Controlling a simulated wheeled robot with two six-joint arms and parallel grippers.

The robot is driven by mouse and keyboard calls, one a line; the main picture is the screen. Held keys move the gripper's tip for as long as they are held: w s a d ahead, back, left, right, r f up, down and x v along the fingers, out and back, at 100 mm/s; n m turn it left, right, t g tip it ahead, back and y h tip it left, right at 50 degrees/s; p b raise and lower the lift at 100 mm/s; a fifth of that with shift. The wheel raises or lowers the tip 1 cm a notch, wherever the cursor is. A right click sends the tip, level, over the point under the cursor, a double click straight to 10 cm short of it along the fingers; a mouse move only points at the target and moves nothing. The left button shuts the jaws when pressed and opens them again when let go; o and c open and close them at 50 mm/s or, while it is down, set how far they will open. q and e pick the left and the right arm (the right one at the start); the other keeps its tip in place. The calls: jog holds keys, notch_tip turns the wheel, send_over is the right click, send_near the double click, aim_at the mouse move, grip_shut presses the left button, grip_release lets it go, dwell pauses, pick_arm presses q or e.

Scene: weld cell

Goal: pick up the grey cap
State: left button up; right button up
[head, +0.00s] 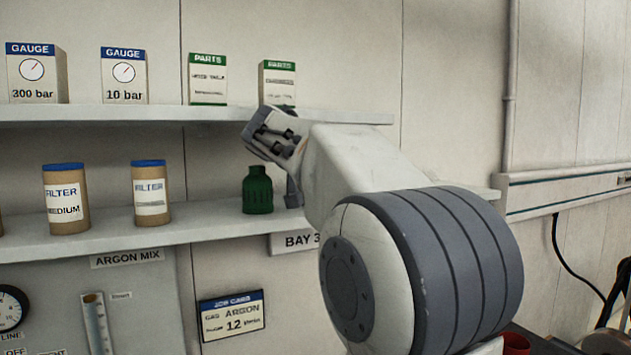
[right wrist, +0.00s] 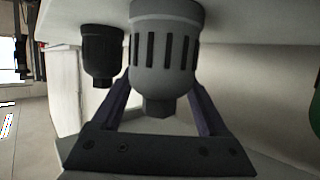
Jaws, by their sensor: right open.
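The grey cap (right wrist: 163,50), a ribbed cylinder with dark slots and a narrower nub, is in the right wrist view, where the picture appears upside down. It stands on the pale shelf surface (right wrist: 240,22). My right gripper (right wrist: 163,88) is open, with one finger on each side of the cap; I cannot tell whether either touches it. My left gripper is in neither view.
A black cap (right wrist: 102,55) stands close beside the grey one. A green cap (head: 257,190) is left of my gripper on the lower shelf (head: 130,238). Filter canisters (head: 151,193) stand farther left. The upper shelf (head: 190,113) with boxes runs above.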

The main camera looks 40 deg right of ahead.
jog(key=shift+f, duration=0.1)
grip_shut()
dwell(0.3)
